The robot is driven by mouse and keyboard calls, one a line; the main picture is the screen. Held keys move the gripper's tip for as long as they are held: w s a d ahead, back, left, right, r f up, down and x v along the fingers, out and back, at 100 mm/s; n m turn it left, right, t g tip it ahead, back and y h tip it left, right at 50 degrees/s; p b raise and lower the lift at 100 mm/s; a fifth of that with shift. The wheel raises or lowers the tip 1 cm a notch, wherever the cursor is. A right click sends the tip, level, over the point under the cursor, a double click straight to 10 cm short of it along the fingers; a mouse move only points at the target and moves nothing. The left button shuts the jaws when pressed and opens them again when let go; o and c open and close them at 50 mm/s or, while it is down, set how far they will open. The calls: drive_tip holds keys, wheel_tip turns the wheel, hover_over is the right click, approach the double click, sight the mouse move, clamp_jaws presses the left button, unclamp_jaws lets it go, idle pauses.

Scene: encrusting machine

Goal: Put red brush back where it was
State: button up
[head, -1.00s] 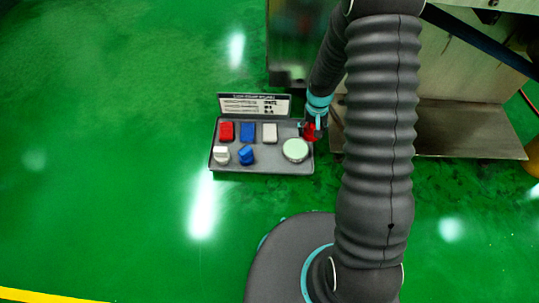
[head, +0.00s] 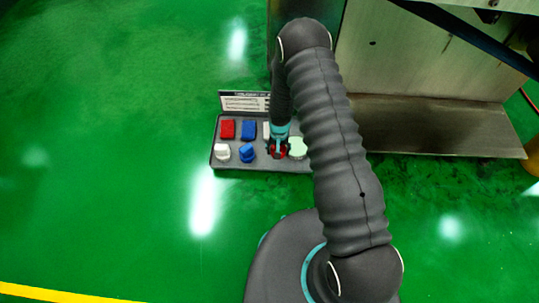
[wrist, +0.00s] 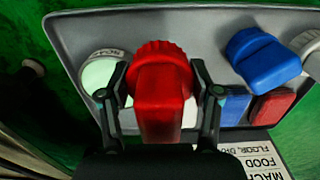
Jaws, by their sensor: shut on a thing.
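The red brush (wrist: 162,85) is held between the two fingers of my gripper (wrist: 163,92) in the wrist view. In the head view my gripper (head: 278,148) is over the grey tray (head: 232,168), with a bit of the red brush (head: 278,154) showing under it. The brush is between the blue brush (head: 247,152) and the round pale green item (head: 297,148). The blue brush also shows in the wrist view (wrist: 264,60), right of the red one. I cannot tell whether the red brush touches the tray.
A red block (head: 228,129) and a blue block (head: 248,130) lie in the tray's back row. A white brush (head: 221,152) is at its front left. A label sign (head: 245,102) stands behind the tray. The metal machine (head: 420,70) is at the back right.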

sight(269, 159)
drive_tip(key=a+f, duration=0.1)
drive_tip(key=w+a+f, duration=0.1)
drive_tip(key=a, duration=0.1)
drive_tip(key=shift+a+f, duration=0.15)
drive_tip(key=shift+a, duration=0.1)
drive_tip(key=shift+f, duration=1.95)
drive_tip(key=shift+f, duration=0.2)
drive_tip(key=o, duration=1.3)
drive_tip(key=shift+r, duration=0.15)
wheel_tip(269, 159, up, 12)
drive_tip(key=shift+r, duration=0.15)
